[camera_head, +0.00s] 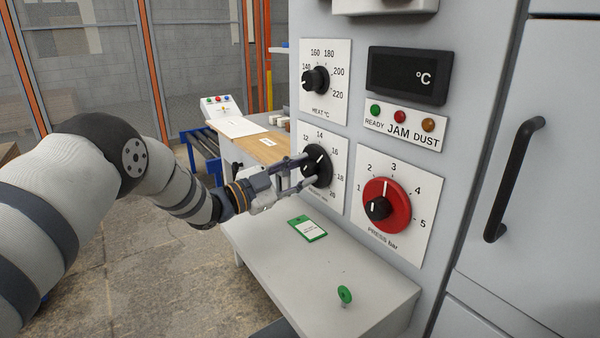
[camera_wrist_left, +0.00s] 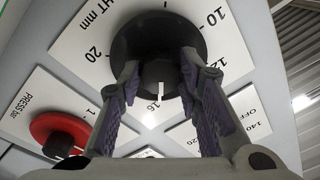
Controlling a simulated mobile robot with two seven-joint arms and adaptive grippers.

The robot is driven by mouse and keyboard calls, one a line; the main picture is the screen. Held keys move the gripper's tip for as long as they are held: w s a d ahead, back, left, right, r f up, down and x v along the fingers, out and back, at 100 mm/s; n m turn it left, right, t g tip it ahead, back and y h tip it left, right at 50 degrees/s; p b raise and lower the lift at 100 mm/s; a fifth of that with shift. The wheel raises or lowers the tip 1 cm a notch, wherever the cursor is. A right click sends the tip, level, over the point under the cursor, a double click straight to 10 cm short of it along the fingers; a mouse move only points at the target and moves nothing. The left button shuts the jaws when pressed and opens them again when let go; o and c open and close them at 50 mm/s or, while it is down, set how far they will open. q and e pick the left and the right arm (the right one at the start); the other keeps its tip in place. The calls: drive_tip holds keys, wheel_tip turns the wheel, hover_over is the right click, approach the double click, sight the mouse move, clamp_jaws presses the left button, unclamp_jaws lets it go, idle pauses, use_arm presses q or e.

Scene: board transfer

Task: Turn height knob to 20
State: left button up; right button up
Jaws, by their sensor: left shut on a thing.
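The height knob (camera_head: 315,167) is a black round dial on a white plate (camera_head: 337,153) marked 12 to 20 in the head view. Its white pointer line points up and right, roughly between 14 and 16. My left gripper (camera_head: 310,171) reaches in from the left, with its fingers on either side of the knob's grip. In the left wrist view the fingers (camera_wrist_left: 158,82) are shut on the black knob's central grip (camera_wrist_left: 157,72), whose white line shows between them. Part of the lower plate is hidden behind the fingers. My right gripper is not in view.
The heat knob (camera_head: 315,79) is above and the red press knob (camera_head: 387,205) is to the right. A grey shelf (camera_head: 365,278) below holds a green-edged card (camera_head: 307,228) and a green button-like piece (camera_head: 344,295). A black door handle (camera_head: 513,180) stands out at right.

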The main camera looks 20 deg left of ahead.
use_arm(q)
drive_tip(key=m, duration=0.6)
drive_tip(key=shift+g+h, duration=0.3)
drive_tip(key=shift+g, duration=0.1)
drive_tip(key=m, duration=0.4)
drive_tip(key=shift+w+a+m+p, duration=0.1)
drive_tip(key=shift+m+p, duration=0.2)
drive_tip(key=shift+m, duration=0.1)
drive_tip(key=m, duration=0.4)
drive_tip(key=shift+r+m+g, duration=0.2)
drive_tip(key=shift+m+g, duration=0.2)
drive_tip(key=shift+r+m+p, duration=0.1)
drive_tip(key=shift+m+p, duration=0.4)
drive_tip(key=shift+m, duration=1.8)
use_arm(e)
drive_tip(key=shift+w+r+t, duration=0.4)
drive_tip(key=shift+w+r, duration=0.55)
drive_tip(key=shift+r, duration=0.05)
use_arm(q)
drive_tip(key=o, duration=1.1)
drive_tip(key=shift+o, duration=0.2)
drive_tip(key=v, duration=1.2)
